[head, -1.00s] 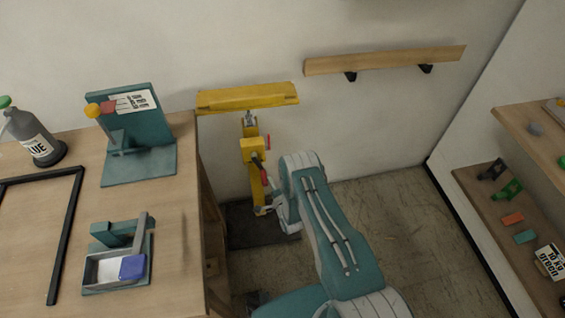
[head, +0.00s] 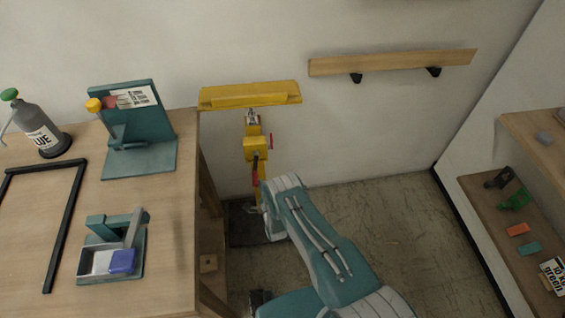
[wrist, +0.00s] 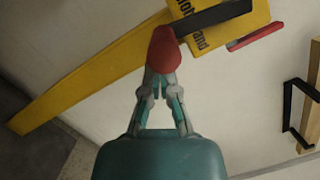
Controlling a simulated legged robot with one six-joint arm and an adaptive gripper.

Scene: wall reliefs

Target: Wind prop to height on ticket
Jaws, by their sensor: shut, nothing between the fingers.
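The yellow prop (head: 255,149) stands upright against the wall, with a yellow beam (head: 250,95) across its top. Its yellow box shows close in the wrist view (wrist: 215,38), with black lettering partly covered. A black crank arm (wrist: 212,18) crosses the box and ends in a red knob (wrist: 164,50). My gripper (wrist: 160,80) is shut and empty, its fingertips right at the knob; I cannot tell whether they touch it. In the head view my arm hides the prop's lower part. A white printed card, perhaps the ticket (head: 133,97), is on a teal stand.
A workbench (head: 175,215) stands left of the prop, with a bottle (head: 39,130), a black frame (head: 66,222) and a teal-based tray (head: 97,262). A wooden rail (head: 395,62) is on the wall. Shelves (head: 480,190) are at the right. The floor right of my arm is clear.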

